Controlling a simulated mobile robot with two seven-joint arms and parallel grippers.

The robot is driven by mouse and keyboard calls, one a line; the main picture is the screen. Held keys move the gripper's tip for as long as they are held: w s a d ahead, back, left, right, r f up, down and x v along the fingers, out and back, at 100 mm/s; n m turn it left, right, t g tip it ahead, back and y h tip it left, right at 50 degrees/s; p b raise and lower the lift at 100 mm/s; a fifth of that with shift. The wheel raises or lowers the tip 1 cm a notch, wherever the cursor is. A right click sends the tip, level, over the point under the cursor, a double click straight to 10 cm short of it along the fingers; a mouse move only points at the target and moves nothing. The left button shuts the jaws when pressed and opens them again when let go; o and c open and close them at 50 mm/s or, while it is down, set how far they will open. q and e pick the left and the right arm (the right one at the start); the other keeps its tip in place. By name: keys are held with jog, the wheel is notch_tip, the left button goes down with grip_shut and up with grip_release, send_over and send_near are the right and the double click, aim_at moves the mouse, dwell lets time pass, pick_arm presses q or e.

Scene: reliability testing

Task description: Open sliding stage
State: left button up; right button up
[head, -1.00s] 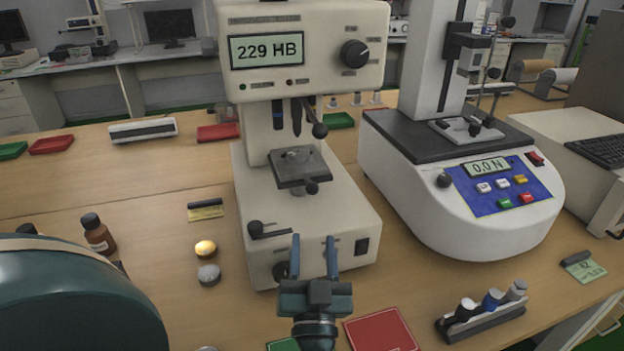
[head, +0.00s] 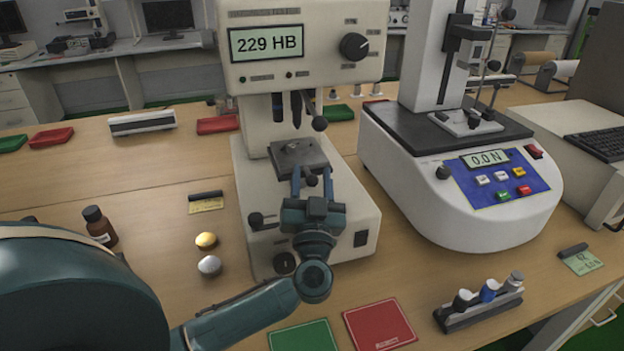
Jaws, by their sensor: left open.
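The sliding stage (head: 297,152) is a dark flat plate on the front of the cream hardness tester (head: 306,50), whose display reads 229 HB. A small knob (head: 312,180) sits at the stage's front edge. My left gripper (head: 312,172) is open, its two blue fingers reaching up on either side of this knob. I cannot tell whether the fingers touch it. The gripper body covers part of the tester's base below the stage. My right gripper is not in the view.
A white force tester (head: 455,190) reading 0.0 N stands to the right. Green (head: 303,335) and red (head: 380,324) mats and a vial rack (head: 478,307) are in front.

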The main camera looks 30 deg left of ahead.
pick_arm(q)
grip_shut()
dwell(0.3)
